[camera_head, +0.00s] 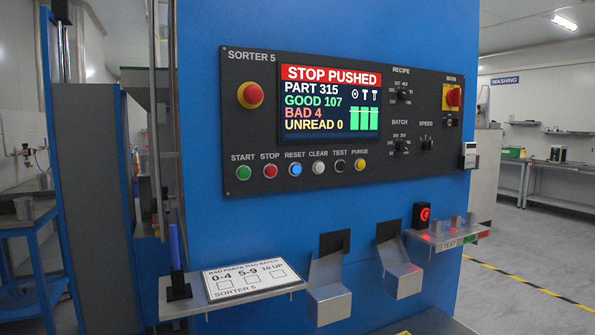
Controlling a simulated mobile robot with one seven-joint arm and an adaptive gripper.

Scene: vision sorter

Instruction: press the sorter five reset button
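The black control panel (235,150) labelled SORTER 5 is on the front of a blue machine. The reset button (295,170) is blue, under the word RESET, third from the left in the lower row. The red stop button (270,171) is on its left and the white clear button (319,168) on its right. The screen (330,103) reads STOP PUSHED, PART 315, GOOD 107, BAD 4, UNREAD 0. A red emergency stop (251,95) on a yellow base is at the panel's upper left. My gripper is not in view.
Below the panel, a shelf (180,303) with a card and an upright blue marker juts out at left. Two metal chutes (330,303) and a test shelf (425,238) stick out at centre and right. Open floor (545,245) lies to the right.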

